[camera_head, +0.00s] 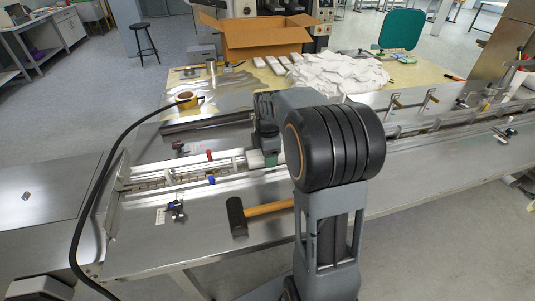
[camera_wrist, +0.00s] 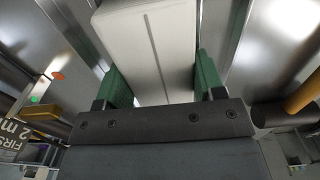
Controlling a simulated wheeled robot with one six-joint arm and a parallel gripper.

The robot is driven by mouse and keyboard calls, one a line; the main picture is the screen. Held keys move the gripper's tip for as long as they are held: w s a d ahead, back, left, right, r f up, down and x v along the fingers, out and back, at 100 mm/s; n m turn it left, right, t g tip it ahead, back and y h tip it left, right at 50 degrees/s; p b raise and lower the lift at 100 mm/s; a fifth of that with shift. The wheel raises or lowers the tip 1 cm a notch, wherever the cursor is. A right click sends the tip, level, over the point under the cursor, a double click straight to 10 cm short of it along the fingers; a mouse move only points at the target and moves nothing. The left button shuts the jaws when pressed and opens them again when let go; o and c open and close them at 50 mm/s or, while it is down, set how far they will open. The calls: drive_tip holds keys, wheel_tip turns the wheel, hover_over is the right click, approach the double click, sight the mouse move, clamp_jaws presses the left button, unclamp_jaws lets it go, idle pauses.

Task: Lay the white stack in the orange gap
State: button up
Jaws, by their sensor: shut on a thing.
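My gripper (camera_wrist: 161,80) has its two green-padded fingers on either side of the white stack (camera_wrist: 150,38) in the wrist view, shut on it. In the head view a small white part of the stack (camera_head: 256,159) shows over the conveyor channel, left of my arm, which hides most of the gripper. An orange dot (camera_wrist: 57,75) and a green dot (camera_wrist: 35,99) sit on the metal left of the stack. I cannot make out the orange gap itself.
The metal conveyor channel (camera_head: 165,180) runs across the machine table. A black mallet (camera_head: 237,216) with a wooden handle lies in front of it.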

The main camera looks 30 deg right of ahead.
drive_tip(key=shift+s+f, duration=0.1)
drive_tip(key=shift+f, duration=0.2)
drive_tip(key=o, duration=1)
drive_tip(key=shift+f, duration=0.15)
drive_tip(key=shift+c, duration=0.2)
wheel_tip(320, 180, up, 15)
drive_tip(key=p, duration=0.2)
drive_tip(key=shift+f, duration=0.15)
drive_tip(key=shift+w, duration=0.2)
